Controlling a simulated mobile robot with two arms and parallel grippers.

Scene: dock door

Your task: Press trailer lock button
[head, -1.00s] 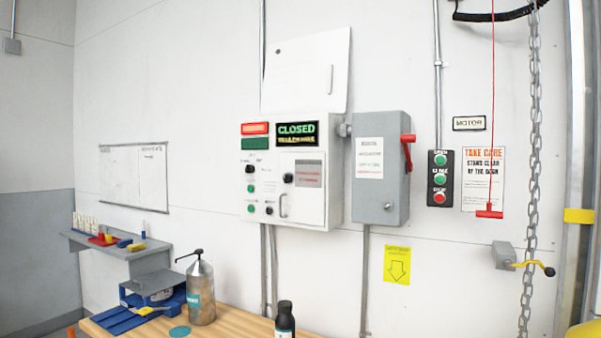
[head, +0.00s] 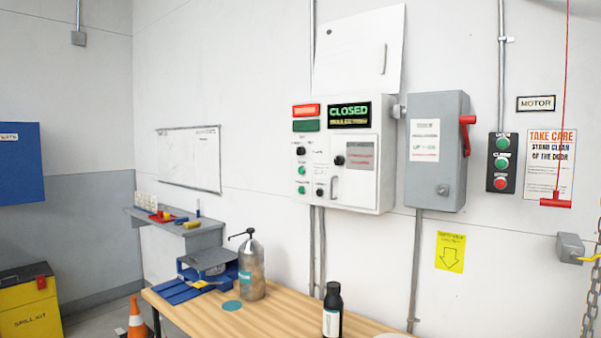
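A white control panel (head: 372,187) hangs on the wall near the middle of the head view. It has a lit red sign, a dark green sign and a display reading CLOSED (head: 349,113). Below these are black knobs and green buttons (head: 301,171) on its left side, too small to read their labels. A framed sub-door with a grey label and a handle is on its right side. I cannot tell which button is the trailer lock one. Neither of my grippers is in view.
A wooden table (head: 272,316) stands below the panel, with a pump bottle (head: 251,272) and a dark bottle (head: 332,312) on it. A grey switch box (head: 436,165) and a three-button station (head: 501,163) are right of the panel. An orange cone (head: 137,320) and yellow spill kit (head: 30,307) stand at left.

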